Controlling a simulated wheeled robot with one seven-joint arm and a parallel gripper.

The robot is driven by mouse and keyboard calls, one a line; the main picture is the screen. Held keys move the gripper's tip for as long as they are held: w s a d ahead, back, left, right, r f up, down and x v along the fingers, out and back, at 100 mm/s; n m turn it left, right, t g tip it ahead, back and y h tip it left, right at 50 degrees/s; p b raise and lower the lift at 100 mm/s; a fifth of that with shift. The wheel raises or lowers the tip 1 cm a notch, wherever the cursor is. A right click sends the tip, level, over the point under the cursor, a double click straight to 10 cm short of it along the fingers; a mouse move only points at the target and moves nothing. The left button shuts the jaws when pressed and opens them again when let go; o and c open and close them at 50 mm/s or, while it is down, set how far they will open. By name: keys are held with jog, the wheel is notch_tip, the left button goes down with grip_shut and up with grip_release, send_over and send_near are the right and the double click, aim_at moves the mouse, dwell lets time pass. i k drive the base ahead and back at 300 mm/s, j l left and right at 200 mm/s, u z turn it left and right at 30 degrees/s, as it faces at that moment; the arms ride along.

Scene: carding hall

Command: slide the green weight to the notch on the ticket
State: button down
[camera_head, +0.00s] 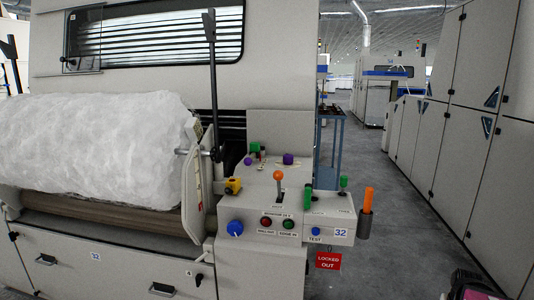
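Several small green pieces show on the machine's control console, and I cannot tell which is the green weight. One green block (254,148) is at the back of the console top. A green upright piece (307,196) stands at the console's right side. A green knob (343,183) is on the side box further right. No ticket or notch can be made out; the small print is too fine to read at this distance. My gripper is not in view.
The console (262,200) also carries an orange-balled lever (278,176), a blue knob (235,228) and an orange-handled item (367,200). A red "LOCKED OUT" sign (328,260) hangs below. A white fibre roll (90,140) lies left. Grey aisle floor (400,235) is open at right.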

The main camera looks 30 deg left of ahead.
aim_at(255, 147)
jog(key=u, duration=1.75)
